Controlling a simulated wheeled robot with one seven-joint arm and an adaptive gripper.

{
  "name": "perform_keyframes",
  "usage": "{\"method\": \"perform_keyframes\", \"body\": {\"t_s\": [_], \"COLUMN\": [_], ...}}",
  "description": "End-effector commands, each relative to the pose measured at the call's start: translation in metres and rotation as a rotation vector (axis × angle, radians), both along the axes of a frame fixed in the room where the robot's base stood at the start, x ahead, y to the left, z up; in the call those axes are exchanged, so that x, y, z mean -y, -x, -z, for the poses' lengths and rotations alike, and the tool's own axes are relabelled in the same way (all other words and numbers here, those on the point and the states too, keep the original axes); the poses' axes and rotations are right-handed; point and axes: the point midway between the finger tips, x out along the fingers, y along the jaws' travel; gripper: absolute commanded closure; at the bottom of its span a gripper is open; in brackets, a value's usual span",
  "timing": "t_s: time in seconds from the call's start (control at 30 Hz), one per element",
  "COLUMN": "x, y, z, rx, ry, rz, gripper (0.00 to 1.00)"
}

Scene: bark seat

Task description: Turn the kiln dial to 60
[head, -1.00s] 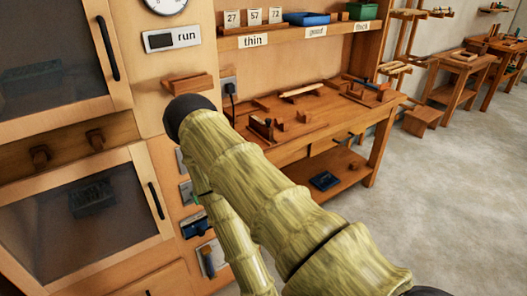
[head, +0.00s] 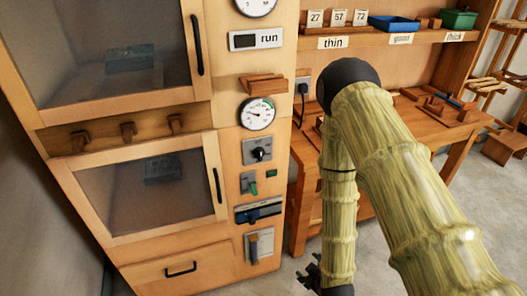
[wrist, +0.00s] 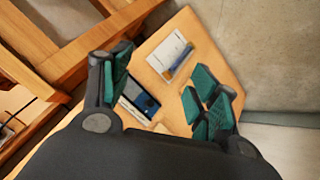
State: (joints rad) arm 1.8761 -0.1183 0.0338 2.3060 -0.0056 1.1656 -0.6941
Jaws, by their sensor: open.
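The wooden kiln front panel (head: 283,62) is in the middle of the head view. A round white gauge (head: 257,113) with a needle sits on it. My gripper (head: 312,272) is low, right of the panel's lower end and apart from the knob. In the wrist view my gripper (wrist: 163,92) is open and empty, with green pads facing the lower panel. The knob cannot be made out in the wrist view.
Below the knob are a green switch (head: 252,187), a blue slider (head: 259,212) and a lever on a pale plate (head: 254,248). A wooden ledge (head: 262,84) juts out above the gauge. A workbench (head: 455,133) stands to the right behind my arm.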

Motion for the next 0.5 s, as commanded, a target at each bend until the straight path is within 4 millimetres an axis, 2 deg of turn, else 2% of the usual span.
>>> {"method": "perform_keyframes", "body": {"t_s": [0.03, 0.2, 0.3, 0.4, 0.5], "x": [-0.013, -0.059, -0.084, -0.104, -0.118], "y": [-0.029, -0.103, -0.133, -0.152, -0.162], "z": [-0.03, -0.116, -0.165, -0.205, -0.233], "rx": [0.102, 0.445, 0.627, 0.772, 0.873], "ry": [0.048, 0.255, 0.381, 0.49, 0.57], "rz": [-0.081, -0.322, -0.419, -0.479, -0.512], "gripper": [0.39, 0.39, 0.39, 0.39, 0.39]}}
